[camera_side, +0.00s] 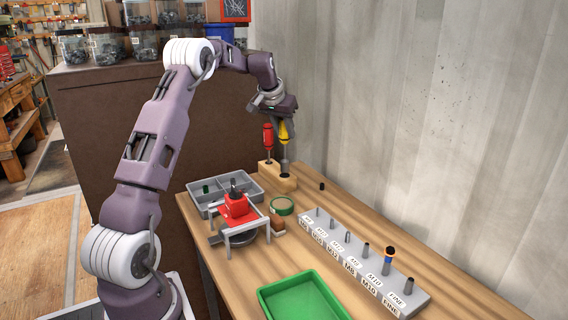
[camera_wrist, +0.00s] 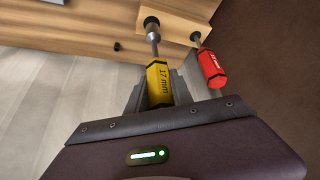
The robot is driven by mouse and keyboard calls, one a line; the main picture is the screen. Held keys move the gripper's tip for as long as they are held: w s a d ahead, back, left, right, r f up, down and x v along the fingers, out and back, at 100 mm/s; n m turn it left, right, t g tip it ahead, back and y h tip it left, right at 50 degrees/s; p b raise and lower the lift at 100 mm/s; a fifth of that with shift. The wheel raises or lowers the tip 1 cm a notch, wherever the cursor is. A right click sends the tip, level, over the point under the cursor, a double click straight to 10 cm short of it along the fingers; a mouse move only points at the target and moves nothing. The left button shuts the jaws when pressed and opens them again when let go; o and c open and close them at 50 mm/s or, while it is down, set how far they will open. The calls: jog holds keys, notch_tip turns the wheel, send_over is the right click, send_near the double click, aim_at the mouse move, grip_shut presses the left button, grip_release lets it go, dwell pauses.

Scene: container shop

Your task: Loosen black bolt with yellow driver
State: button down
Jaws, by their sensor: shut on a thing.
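The yellow driver (camera_side: 284,132), marked "17 mm" in the wrist view (camera_wrist: 160,84), stands upright at the wooden holder (camera_side: 279,183). My gripper (camera_side: 283,118) is shut on its handle from above. Its lower end is at the holder; I cannot tell whether it sits in the hole or just clear of it. A black bolt-like part (camera_side: 234,191) sticks up from a red block (camera_side: 236,206) on a grey frame. My gripper is behind and above that block, apart from it. A small black piece (camera_side: 322,186) lies on the table right of the holder.
A red driver (camera_side: 268,136) stands in the holder, close left of the yellow one. A grey divided tray (camera_side: 212,206), a green ring (camera_side: 281,206), a labelled grey rack (camera_side: 360,262) and a green tray (camera_side: 300,302) are on the table. A corrugated wall is at right.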

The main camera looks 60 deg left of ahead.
jog(key=w+d+r+m+h, duration=0.1)
jog(key=d+r+m, duration=0.2)
jog(key=d, duration=1.4)
jog(key=w+d+r+m+h, duration=0.15)
jog(key=d+r, duration=0.25)
jog(key=d, duration=1.4)
jog(key=s+d+f+m, duration=0.1)
jog(key=s+d, duration=0.1)
jog(key=d, duration=0.3)
jog(key=s+d+f+m, duration=0.1)
jog(key=s+d+f, duration=0.1)
jog(key=d, duration=0.3)
jog(key=shift+s+d+m+t+h, duration=0.25)
jog(key=shift+d+m+t+h, duration=0.1)
jog(key=shift+d+t+h, duration=0.1)
jog(key=shift+f, duration=0.8)
jog(key=c, duration=1.1)
grip_release()
jog(key=shift+o, duration=0.2)
